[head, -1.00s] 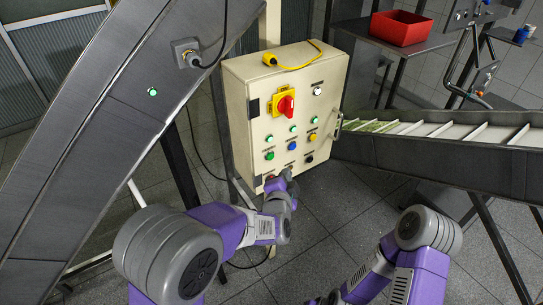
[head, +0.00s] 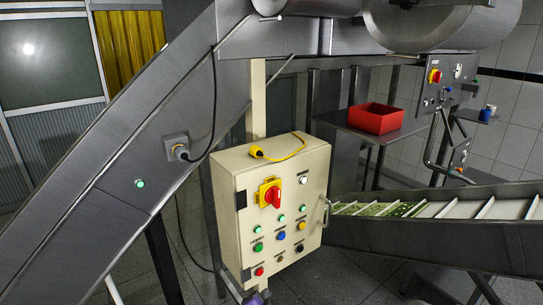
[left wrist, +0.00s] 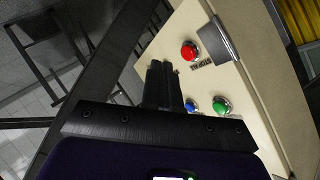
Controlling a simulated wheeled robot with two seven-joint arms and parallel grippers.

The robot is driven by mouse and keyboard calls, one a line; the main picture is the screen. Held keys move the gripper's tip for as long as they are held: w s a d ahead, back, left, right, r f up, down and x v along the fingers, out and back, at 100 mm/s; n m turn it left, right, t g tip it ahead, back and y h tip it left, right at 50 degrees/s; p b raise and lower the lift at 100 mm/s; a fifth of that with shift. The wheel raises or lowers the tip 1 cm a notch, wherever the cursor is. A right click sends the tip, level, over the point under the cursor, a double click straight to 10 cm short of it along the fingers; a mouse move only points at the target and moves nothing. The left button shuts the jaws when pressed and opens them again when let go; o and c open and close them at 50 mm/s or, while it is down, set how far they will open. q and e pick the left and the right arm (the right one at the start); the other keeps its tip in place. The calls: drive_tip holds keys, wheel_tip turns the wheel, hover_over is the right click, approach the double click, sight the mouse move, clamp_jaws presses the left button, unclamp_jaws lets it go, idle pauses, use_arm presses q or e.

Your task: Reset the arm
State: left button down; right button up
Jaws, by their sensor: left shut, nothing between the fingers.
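A cream control box (head: 225,210) stands at the bottom centre of the head view, with a red rotary switch (head: 272,195) and several buttons. My left arm shows only as a small purple part (head: 258,297) below the box. In the left wrist view my left gripper (left wrist: 160,68) has its black fingers shut together and empty, in front of the panel. A red button (left wrist: 189,51) lies just beyond the fingertips to the right. A blue button (left wrist: 192,104) and a green button (left wrist: 221,106) lie beside the fingers; I cannot tell any contact. My right gripper is out of view.
A steel inclined chute (head: 110,165) rises on the left with a cable plug (head: 177,148). A conveyor (head: 430,238) with white slats and green pieces runs to the right of the box. A red bin (head: 375,119) sits on a table behind. Tiled floor shows between them.

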use_arm(q)
drive_tip(key=s+a+f+n+g+b, duration=0.1)
drive_tip(key=s+a+f+n+g, duration=0.2)
drive_tip(key=f, duration=0.5)
drive_tip(key=s+a+f+n+g+b, duration=0.1)
drive_tip(key=s+a+f+n+g, duration=0.1)
drive_tip(key=s+f, duration=0.45)
drive_tip(key=s+a+f+n+g+b, duration=0.2)
drive_tip(key=a+f, duration=0.1)
drive_tip(key=f, duration=0.7)
drive_tip(key=s+f+n+g+h+b, duration=0.2)
drive_tip(key=s+f+n+g, duration=0.3)
drive_tip(key=s+f, duration=0.4)
drive_tip(key=s+n, duration=0.1)
drive_tip(key=s, duration=0.5)
drive_tip(key=shift+d+n, duration=0.25)
drive_tip(key=shift+n, duration=0.15)
drive_tip(key=shift+s, duration=0.1)
